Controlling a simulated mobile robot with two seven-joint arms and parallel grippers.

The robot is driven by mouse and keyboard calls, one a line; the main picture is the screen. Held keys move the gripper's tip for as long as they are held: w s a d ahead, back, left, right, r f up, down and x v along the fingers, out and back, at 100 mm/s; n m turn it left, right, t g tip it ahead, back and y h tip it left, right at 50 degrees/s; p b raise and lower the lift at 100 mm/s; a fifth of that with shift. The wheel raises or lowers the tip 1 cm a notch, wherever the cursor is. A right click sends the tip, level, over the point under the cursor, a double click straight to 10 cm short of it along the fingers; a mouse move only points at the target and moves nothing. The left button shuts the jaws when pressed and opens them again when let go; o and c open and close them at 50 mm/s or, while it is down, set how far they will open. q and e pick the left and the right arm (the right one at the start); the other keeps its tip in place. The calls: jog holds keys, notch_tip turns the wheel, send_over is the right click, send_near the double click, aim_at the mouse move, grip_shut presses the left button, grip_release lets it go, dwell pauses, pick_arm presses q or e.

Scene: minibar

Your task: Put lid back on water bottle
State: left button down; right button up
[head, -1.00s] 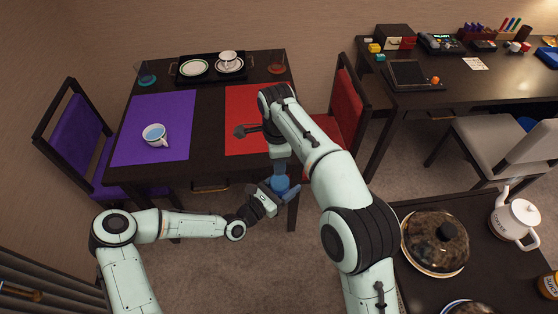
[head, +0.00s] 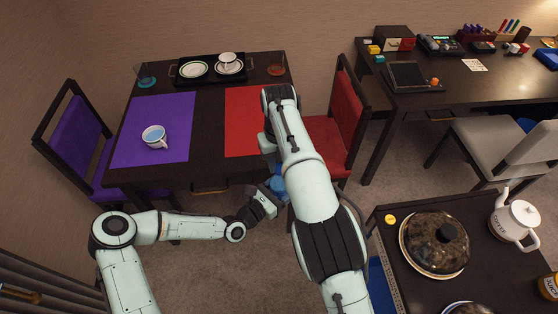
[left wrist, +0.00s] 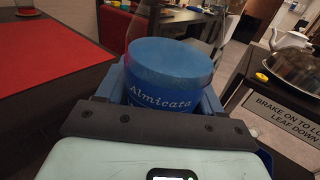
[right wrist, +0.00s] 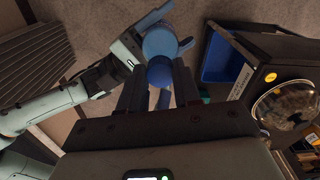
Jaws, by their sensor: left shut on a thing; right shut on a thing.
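The blue water bottle (head: 278,186) is held over the floor in front of the dining table, partly hidden by my right arm. My left gripper (head: 268,192) is shut around it. The left wrist view shows its blue band marked "Almicata" (left wrist: 165,85) between the fingers, with a clear part above. My right gripper (right wrist: 159,80) is shut on a dark blue round piece, seemingly the lid (right wrist: 160,73). In the right wrist view the bottle (right wrist: 160,43) shows just beyond the lid. I cannot tell whether lid and bottle touch.
The dining table (head: 208,120) has a purple mat (head: 180,112) with a cup (head: 154,136), a red mat (head: 240,130) and a tray (head: 190,81). A red chair (head: 335,125) stands beside it. A dark cart (head: 400,250) with a domed dish (head: 436,240) is at lower right.

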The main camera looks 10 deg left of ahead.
jog(key=o, duration=1)
jog(key=shift+r, duration=0.15)
jog(key=shift+r, duration=2.15)
